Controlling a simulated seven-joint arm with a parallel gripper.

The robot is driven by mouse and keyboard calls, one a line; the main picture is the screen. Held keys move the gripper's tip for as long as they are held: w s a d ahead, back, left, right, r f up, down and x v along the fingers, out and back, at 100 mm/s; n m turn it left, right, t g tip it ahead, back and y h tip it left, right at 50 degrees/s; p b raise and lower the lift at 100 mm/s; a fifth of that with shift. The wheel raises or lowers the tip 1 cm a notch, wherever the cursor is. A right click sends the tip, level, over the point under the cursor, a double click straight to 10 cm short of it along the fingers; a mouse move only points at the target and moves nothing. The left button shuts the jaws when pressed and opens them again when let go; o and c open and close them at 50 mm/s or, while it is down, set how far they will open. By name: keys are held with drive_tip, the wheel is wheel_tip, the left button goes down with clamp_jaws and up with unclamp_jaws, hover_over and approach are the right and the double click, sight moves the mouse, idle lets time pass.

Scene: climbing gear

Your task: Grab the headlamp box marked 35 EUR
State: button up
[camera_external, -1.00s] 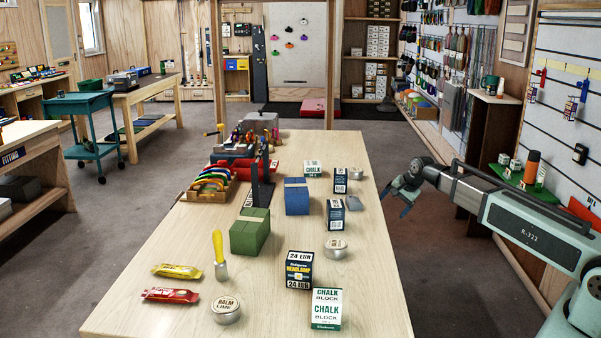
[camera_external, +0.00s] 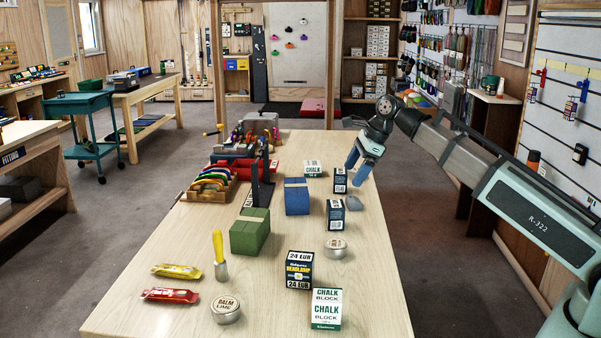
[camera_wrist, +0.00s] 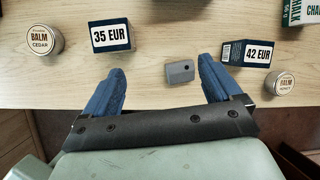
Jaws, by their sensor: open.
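The headlamp box marked 35 EUR (camera_wrist: 111,35) is dark blue with a white label and stands on the table in the wrist view, ahead of my left finger. In the external view it appears to be the dark box (camera_external: 335,215) on the table's right side; its price is not readable there. A similar box marked 42 EUR (camera_wrist: 247,54) stands ahead of my right finger. My gripper (camera_external: 358,168) is open and empty above the table's right edge, near the farther dark box (camera_external: 340,180). Its blue fingers (camera_wrist: 162,66) are spread apart in the wrist view.
A small grey block (camera_wrist: 180,72) lies between the two boxes. A cedar balm tin (camera_wrist: 44,41) is left of the 35 EUR box; a honey balm tin (camera_wrist: 279,84) is at right. A 24 EUR headlamp box (camera_external: 299,270) and blue block (camera_external: 297,196) stand elsewhere on the table.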

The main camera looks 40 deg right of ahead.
drive_tip(key=m+g, duration=0.1)
approach(337, 203)
drive_tip(key=x, duration=0.8)
drive_tip(key=shift+w+f, duration=0.1)
drive_tip(key=shift+f, duration=0.1)
drive_tip(key=shift+y, duration=0.3)
drive_tip(key=shift+s+x, duration=0.15)
drive_tip(key=shift+x, duration=1.15)
drive_tip(key=shift+s+x, duration=0.1)
drive_tip(key=shift+x, duration=1.2)
drive_tip(key=shift+f, duration=0.1)
drive_tip(key=c, duration=1.1)
